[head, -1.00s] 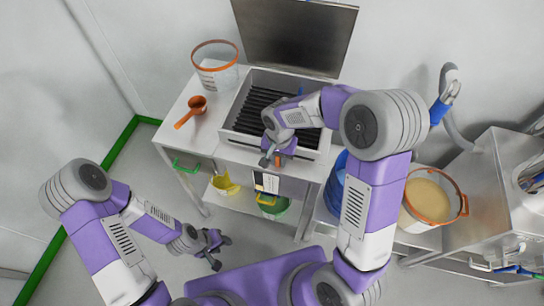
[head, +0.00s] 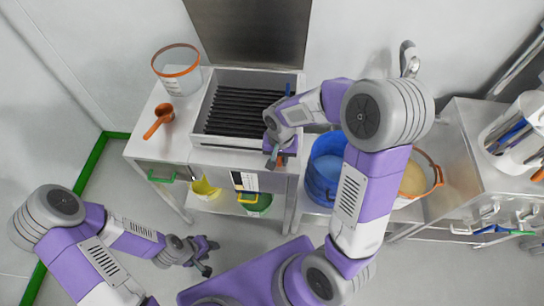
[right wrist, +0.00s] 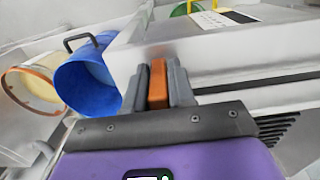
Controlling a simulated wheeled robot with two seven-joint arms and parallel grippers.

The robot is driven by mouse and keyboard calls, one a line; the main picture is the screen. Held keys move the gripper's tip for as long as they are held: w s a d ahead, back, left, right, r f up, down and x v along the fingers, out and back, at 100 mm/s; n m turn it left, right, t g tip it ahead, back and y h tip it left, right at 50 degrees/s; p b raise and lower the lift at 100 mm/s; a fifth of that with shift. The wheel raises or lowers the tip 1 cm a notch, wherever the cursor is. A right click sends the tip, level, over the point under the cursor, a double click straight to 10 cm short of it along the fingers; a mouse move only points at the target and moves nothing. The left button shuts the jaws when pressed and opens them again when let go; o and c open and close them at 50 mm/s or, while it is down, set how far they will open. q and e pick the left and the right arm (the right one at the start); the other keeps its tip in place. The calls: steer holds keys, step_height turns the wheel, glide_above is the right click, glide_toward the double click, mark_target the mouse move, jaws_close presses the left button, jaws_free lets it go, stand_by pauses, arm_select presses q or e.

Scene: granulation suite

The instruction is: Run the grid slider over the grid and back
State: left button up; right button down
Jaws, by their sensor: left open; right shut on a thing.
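The grid (head: 238,112) is a set of dark parallel bars in an open metal box on the bench. My right gripper (head: 275,158) is at the box's front edge, towards its right end. The rest of the slider is mostly hidden by my right arm. A small blue piece (head: 288,89) shows at the box's back right. My left gripper (head: 207,256) is open and empty, low, in front of the bench at left.
A blue drum (head: 322,170) and a tub of powder (head: 416,178) are right.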

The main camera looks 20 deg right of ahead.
steer(key=shift+s+d+r, duration=0.1)
steer(key=shift+s+d, duration=0.2)
steer(key=shift+d, duration=0.35)
steer(key=c, duration=0.9)
jaws_free()
steer(key=shift+o, duration=0.2)
step_height(320, 180, up, 8)
steer(key=p, duration=0.2)
steer(key=shift+f, duration=0.25)
